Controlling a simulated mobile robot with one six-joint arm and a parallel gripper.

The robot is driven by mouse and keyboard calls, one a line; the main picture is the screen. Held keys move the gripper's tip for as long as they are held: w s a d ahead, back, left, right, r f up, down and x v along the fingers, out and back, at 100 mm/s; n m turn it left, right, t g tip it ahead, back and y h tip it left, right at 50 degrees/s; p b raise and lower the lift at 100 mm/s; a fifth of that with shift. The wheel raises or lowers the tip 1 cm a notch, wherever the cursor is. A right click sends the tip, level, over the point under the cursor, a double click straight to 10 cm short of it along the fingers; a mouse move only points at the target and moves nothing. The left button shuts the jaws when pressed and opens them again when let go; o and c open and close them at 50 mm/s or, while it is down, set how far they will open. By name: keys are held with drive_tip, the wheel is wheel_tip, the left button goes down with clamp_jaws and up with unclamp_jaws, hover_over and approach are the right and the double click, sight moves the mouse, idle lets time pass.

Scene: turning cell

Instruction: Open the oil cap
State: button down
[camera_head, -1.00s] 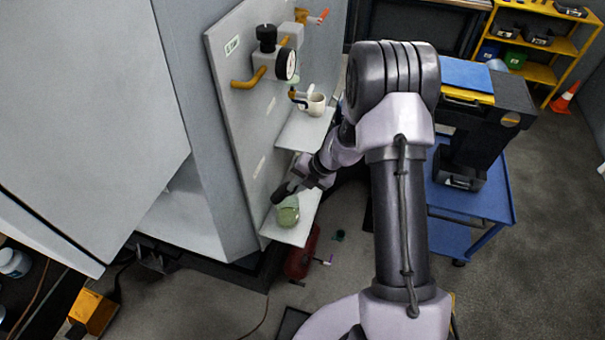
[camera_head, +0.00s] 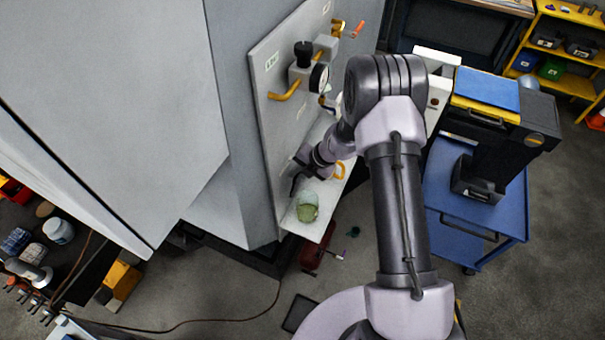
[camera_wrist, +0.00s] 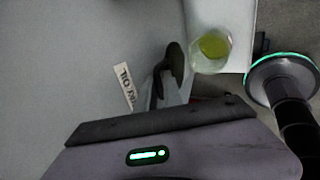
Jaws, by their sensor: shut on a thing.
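My gripper (camera_head: 297,182) is beside the grey panel (camera_head: 268,120), low down and just above the glass of green liquid in the picture. In the wrist view my gripper (camera_wrist: 167,82) reaches up from the bottom edge toward the panel. A dark rounded piece, which looks like the oil cap (camera_wrist: 174,60), is at its fingertips. The gripper looks shut on it, though the exact contact is hard to see. A small white label (camera_wrist: 123,86) with dark letters is on the panel to the left. In the head view the cap cannot be told apart from the dark fingers.
The glass with green liquid (camera_head: 307,207) stands on the lower shelf (camera_head: 322,228); it also shows in the wrist view (camera_wrist: 212,46). A gauge (camera_head: 319,78) and yellow pipe (camera_head: 284,92) stick out above. A blue cart (camera_head: 440,190) stands at right.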

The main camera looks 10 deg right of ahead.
drive_tip(key=shift+s+a+f, duration=0.1)
drive_tip(key=shift+a+f, duration=0.05)
drive_tip(key=shift+f, duration=0.05)
idle(0.3)
drive_tip(key=c, duration=1.5)
unclamp_jaws()
drive_tip(key=shift+c, duration=0.2)
drive_tip(key=shift+s, duration=0.1)
drive_tip(key=p+v, duration=0.2)
drive_tip(key=v, duration=1.5)
drive_tip(key=shift+r, duration=0.4)
